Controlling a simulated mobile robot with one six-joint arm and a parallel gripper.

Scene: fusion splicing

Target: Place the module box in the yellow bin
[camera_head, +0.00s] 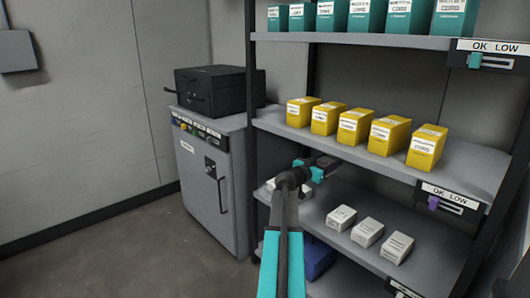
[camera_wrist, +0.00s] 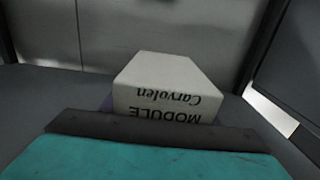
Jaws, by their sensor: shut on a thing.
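The module box (camera_wrist: 160,85) is white, with "MODULE" and "Caryolen" printed upside down in the wrist view. My gripper (camera_wrist: 165,132) is shut on it; its dark bar and teal part cover the box's near lower edge. In the head view my gripper (camera_head: 312,169), with teal fingers, is at the shelf rack, between the middle and lower shelves. The held box is not clear there, hidden by my arm and gripper. Whether the box touches the shelf I cannot tell. No yellow bin shows in either view.
Several white boxes (camera_head: 367,232) stand on the lower shelf (camera_head: 435,262). Yellow boxes (camera_head: 355,127) line the middle shelf above, teal ones (camera_head: 396,16) the top shelf. A grey cabinet (camera_head: 220,185) with a black case (camera_head: 222,90) stands left of the rack. Floor at left is clear.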

